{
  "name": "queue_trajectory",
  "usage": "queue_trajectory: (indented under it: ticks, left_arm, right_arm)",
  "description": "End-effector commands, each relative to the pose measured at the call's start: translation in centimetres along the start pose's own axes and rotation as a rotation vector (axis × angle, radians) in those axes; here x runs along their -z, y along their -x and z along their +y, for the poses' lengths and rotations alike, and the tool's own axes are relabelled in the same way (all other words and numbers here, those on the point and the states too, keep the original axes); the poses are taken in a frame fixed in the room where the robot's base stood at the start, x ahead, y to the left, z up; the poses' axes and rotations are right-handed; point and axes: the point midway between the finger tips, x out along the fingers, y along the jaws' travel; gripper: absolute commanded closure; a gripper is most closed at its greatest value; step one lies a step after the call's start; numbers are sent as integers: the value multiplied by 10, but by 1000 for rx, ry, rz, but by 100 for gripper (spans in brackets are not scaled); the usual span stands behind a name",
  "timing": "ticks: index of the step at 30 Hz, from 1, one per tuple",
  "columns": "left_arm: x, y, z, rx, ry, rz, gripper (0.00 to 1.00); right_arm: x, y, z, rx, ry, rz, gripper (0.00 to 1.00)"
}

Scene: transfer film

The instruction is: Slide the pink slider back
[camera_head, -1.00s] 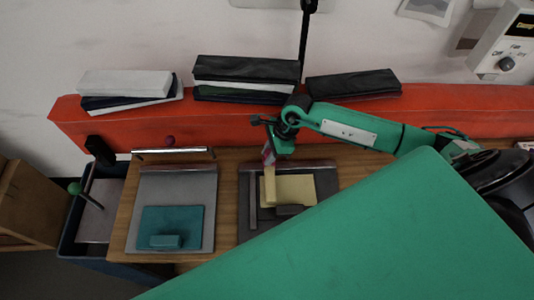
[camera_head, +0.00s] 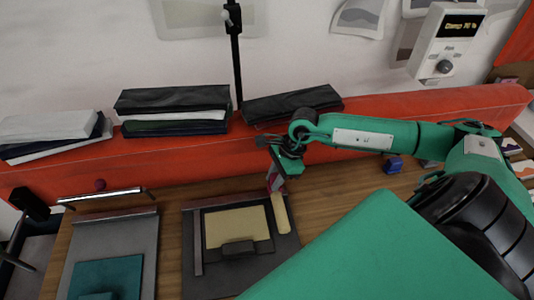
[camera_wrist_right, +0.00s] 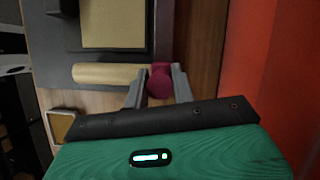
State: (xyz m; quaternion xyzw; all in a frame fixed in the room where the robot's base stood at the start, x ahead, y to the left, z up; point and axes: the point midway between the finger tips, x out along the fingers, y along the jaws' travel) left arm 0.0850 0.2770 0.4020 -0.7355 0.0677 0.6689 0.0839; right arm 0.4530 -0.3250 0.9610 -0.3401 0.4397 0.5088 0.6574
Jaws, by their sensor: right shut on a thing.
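My right gripper (camera_head: 281,174) is over the back right of the dark plate (camera_head: 213,286). In the wrist view its fingers (camera_wrist_right: 158,88) are shut around a pink knob (camera_wrist_right: 160,80) at the end of a beige bar (camera_wrist_right: 105,73). In the head view the beige bar (camera_head: 281,213) points forward from the gripper, along the right side of a yellow sheet (camera_head: 237,226). The gripper partly hides the pink end. My left gripper is out of view.
A red ledge (camera_head: 190,165) runs behind the work surface, with dark and white stacks (camera_head: 172,108) on it. A grey plate (camera_head: 115,240) with a teal block lies at left. A control box (camera_head: 446,40) hangs at upper right. A black post (camera_head: 236,60) stands behind.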

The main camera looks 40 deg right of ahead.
Motion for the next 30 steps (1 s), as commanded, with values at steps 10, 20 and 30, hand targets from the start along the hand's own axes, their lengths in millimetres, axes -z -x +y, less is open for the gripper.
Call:
queue_trajectory:
  ticks: [10, 20, 30]
  left_arm:
    - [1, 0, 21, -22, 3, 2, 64]
    - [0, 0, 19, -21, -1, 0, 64]
    - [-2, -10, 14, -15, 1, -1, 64]
  right_arm:
    - [1, 1, 0, 0, 1, -2, 100]
    - [1, 1, 0, 0, 1, -2, 53]
    - [2, 22, -1, 5, 2, 0, 53]
